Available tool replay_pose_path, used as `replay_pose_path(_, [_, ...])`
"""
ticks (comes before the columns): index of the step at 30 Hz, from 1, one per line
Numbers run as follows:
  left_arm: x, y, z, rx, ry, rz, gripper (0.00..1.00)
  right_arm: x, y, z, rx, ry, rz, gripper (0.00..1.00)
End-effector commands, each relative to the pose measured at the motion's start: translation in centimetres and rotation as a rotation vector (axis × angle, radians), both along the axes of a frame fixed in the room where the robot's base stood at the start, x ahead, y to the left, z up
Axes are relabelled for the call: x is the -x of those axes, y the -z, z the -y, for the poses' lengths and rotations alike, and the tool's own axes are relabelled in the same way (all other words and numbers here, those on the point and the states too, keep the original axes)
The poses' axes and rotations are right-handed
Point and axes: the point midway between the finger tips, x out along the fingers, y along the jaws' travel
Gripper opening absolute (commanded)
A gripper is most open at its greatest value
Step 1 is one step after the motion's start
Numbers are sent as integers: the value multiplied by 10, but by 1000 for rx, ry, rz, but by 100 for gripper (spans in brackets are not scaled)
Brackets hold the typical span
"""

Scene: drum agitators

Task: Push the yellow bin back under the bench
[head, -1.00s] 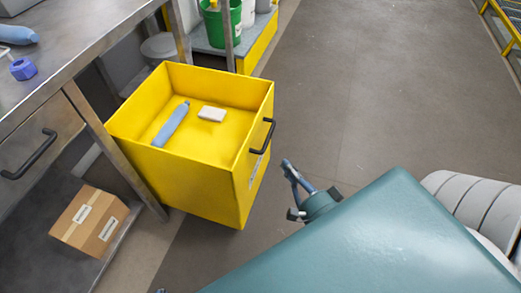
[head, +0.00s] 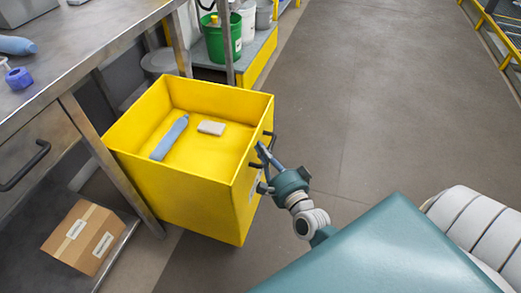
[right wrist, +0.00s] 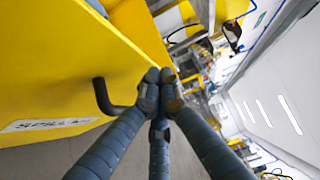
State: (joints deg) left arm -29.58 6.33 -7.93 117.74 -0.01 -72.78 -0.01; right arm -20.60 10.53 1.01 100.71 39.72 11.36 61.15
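The yellow bin (head: 185,200) stands upright, out beside the steel bench (head: 88,48), with its left side close to a bench leg. A blue bottle (head: 170,138) and a pale block (head: 211,128) lie inside it. My right gripper (head: 262,152) is at the black handle (head: 268,134) on the bin's right face. In the right wrist view, its fingertips (right wrist: 160,80) meet and the handle (right wrist: 102,98) runs behind the left finger. I cannot tell whether they touch. The bin's labelled face (right wrist: 60,60) fills the left of that view. My left gripper is out of view.
A cardboard box (head: 84,237) lies on the bench's lower shelf (head: 120,245), left of the bin. A green bucket (head: 221,40) stands on a yellow-edged platform (head: 260,55) behind. The grey floor (head: 385,110) to the right is clear.

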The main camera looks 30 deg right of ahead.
Motion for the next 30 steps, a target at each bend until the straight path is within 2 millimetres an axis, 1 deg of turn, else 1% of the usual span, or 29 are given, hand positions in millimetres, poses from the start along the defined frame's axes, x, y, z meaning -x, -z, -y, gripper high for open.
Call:
replay_pose_path(4, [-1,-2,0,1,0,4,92,-4,0,-4,0,-1,-1,0])
replay_pose_path(15, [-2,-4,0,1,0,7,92,-5,0,-5,1,-1,-1,0])
replay_pose_path(19, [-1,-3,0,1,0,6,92,-11,0,-10,-1,-1,-1,0])
replay_pose_path(23, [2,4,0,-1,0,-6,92,-24,-1,-21,-3,-1,1,0])
replay_pose_path(26, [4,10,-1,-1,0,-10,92,-38,-3,-34,-5,-1,2,0])
replay_pose_path(30, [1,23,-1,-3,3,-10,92,-62,-3,-54,-5,-3,4,0])
